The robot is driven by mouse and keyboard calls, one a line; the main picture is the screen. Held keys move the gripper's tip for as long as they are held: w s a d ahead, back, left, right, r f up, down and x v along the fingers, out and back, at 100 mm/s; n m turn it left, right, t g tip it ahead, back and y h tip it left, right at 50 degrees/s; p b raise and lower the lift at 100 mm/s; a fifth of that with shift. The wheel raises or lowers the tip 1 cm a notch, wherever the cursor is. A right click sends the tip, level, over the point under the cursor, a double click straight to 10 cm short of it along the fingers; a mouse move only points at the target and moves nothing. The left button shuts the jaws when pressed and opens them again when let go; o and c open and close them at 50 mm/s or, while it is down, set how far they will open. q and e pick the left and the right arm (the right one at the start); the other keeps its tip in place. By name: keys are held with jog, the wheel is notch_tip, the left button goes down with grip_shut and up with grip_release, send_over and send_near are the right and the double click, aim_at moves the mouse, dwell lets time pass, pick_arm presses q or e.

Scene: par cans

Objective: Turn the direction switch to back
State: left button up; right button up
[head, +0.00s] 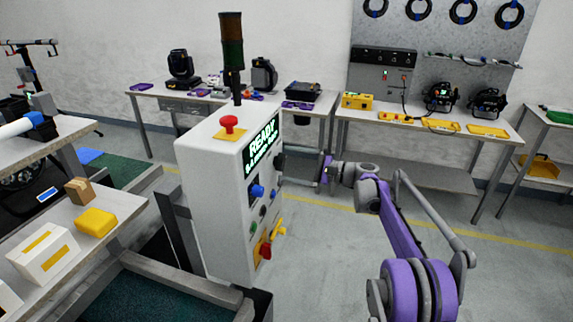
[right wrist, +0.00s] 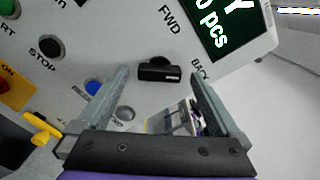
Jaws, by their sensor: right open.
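The direction switch (right wrist: 159,73) is a black bar-shaped knob on the white control panel, with FWD and BACK labels by it in the right wrist view. Its bar lies nearly level in that view; I cannot tell which label it points to. The panel is on the right face of a white cabinet (head: 205,175) in the head view. My right gripper (right wrist: 160,78) is open, its two fingers appearing on either side of the knob; contact is unclear. In the head view, my right gripper (head: 300,183) reaches the panel from the right. My left gripper is not in view.
The panel also has a lit READY screen (head: 262,145), a blue button (head: 257,191) and a yellow-and-red switch (head: 264,251). A red mushroom button (head: 229,124) and a signal tower (head: 232,50) top the cabinet. Workbenches stand behind; floor right of the cabinet is free.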

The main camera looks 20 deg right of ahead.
jog(key=b+v, duration=0.1)
jog(key=v, duration=0.8)
jog(key=shift+s+d, duration=0.2)
jog(key=s+a+f+n+g+h, duration=0.2)
jog(key=s+a+f+n+h, duration=0.1)
jog(key=s+a, duration=0.45)
jog(key=s+a+f+n+g+h, duration=0.2)
jog(key=s+a+f+n+h, duration=0.15)
jog(key=s+a, duration=0.45)
jog(key=s+d+f+n+h, duration=0.1)
jog(key=s+f+n+h, duration=0.3)
jog(key=s+f, duration=0.3)
jog(key=s+d+f+n+h, duration=0.2)
jog(key=s+f+n+h, duration=0.2)
jog(key=s, duration=1.3)
notch_tip(320, 180, down, 3)
jog(key=shift+s+d+r+g, duration=0.1)
jog(key=shift+s+d+g, duration=0.1)
jog(key=shift+g, duration=0.1)
